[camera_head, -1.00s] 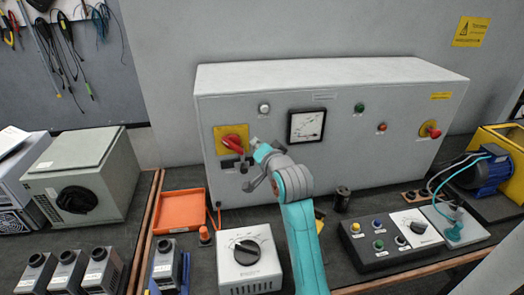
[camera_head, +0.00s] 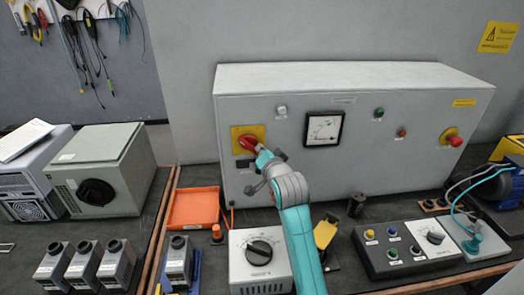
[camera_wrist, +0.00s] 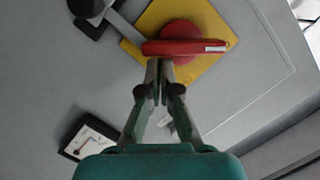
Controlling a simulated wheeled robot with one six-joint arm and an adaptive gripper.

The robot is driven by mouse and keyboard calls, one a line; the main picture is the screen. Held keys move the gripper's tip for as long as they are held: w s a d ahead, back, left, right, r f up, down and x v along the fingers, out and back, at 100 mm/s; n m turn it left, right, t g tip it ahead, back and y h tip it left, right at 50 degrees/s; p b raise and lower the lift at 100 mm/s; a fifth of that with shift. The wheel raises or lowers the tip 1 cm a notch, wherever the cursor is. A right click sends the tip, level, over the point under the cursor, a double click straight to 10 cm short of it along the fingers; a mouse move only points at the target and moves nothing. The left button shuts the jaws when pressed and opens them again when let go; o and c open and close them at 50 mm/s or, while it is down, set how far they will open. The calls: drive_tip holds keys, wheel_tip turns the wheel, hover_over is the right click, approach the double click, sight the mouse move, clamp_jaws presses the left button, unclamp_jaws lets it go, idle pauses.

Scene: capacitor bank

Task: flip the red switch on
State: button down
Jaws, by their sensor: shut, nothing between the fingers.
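The red switch (camera_head: 250,141) is a rotary handle on a square yellow plate (camera_head: 238,131) at the left of the grey cabinet's front. In the wrist view its red bar (camera_wrist: 185,47) lies nearly level across the yellow plate (camera_wrist: 212,45), with a white mark near the right end. My gripper (camera_head: 264,160) is right beside the switch, at its lower right in the head view. In the wrist view its closed fingertips (camera_wrist: 159,68) meet near the bar's left part and hold nothing. I cannot tell whether they touch the bar.
The grey cabinet (camera_head: 400,160) also bears a dial meter (camera_head: 323,128), small lamps and a red emergency button (camera_head: 452,138). An orange tray (camera_head: 194,207), a grey knob box (camera_head: 260,255) and a black button panel (camera_head: 405,248) stand on the bench in front.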

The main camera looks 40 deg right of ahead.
drive_tip(key=shift+f+m, duration=0.3)
drive_tip(key=shift+m, duration=0.4)
drive_tip(key=m, duration=0.2)
drive_tip(key=f+m+t, duration=0.1)
drive_tip(key=m, duration=0.1)
drive_tip(key=f+m+t, duration=0.1)
drive_tip(key=m, duration=0.1)
drive_tip(key=shift+w+a, duration=0.25)
drive_tip(key=shift+a, duration=0.15)
drive_tip(key=m, duration=0.2)
drive_tip(key=a+m+t, duration=0.1)
drive_tip(key=w+f+m, duration=0.1)
drive_tip(key=m, duration=0.1)
drive_tip(key=shift+a+m, duration=0.25)
drive_tip(key=shift+m, duration=0.05)
drive_tip(key=shift+w+a, duration=0.25)
drive_tip(key=shift+a, duration=0.15)
drive_tip(key=shift+s, duration=0.1)
idle(0.3)
drive_tip(key=v, duration=1.1)
drive_tip(key=shift+s+a+f, duration=0.15)
drive_tip(key=shift+s+f, duration=0.15)
drive_tip(key=shift+s, duration=0.05)
